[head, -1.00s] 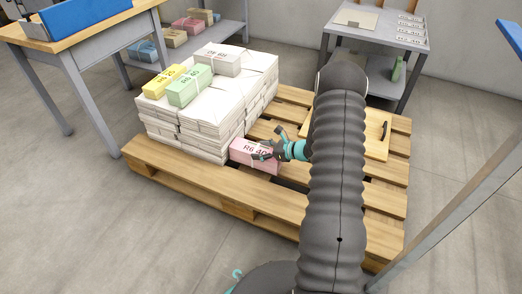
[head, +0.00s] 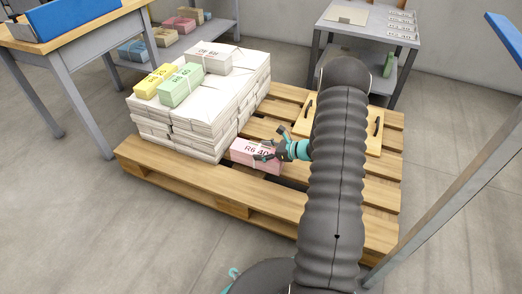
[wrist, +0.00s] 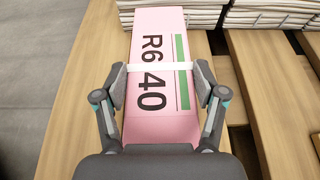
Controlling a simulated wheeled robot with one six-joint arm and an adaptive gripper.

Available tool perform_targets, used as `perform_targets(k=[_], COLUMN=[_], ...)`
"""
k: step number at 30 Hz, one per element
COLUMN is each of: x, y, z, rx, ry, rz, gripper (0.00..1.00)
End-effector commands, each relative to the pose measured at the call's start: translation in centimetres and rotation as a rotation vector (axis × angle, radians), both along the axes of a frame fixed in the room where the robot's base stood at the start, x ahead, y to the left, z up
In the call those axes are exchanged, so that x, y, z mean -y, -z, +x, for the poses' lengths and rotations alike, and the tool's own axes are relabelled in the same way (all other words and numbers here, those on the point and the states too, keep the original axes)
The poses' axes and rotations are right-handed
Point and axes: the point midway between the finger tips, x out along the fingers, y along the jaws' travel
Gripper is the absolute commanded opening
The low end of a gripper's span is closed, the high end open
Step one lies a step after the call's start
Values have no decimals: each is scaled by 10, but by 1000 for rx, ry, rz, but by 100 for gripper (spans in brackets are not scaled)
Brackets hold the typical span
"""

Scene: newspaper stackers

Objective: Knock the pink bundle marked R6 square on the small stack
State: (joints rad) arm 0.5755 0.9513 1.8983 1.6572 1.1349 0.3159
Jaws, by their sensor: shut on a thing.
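The pink bundle marked R6 40 (head: 254,154) lies on the pallet slats beside the front right corner of the small stack. In the wrist view the bundle (wrist: 158,45) has a white band across it and a green stripe. My gripper (head: 268,154) is shut on it, one finger pad on each long side near the band, as the wrist view (wrist: 160,88) shows. The stack of white newspapers (head: 190,135) carries a yellow bundle (head: 156,80), a green bundle (head: 181,86) and a grey bundle (head: 208,58) on top. The pink bundle's far end is close to the stack's foot; whether they touch is unclear.
The wooden pallet (head: 200,178) has open gaps between slats. A wooden board with handles (head: 350,130) lies on its right part. A grey table (head: 340,15) stands behind; a workbench (head: 60,45) stands at left. My arm hides part of the pallet.

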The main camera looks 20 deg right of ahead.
Motion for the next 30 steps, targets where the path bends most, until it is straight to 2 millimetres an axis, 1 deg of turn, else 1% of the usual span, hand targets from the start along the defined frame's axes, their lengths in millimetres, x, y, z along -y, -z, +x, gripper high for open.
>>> perform_targets(k=[8,30], x=[0,0], y=[-6,-49], z=[1,1], rx=[4,4], ry=[0,0], rz=[1,1], gripper=[1,1])
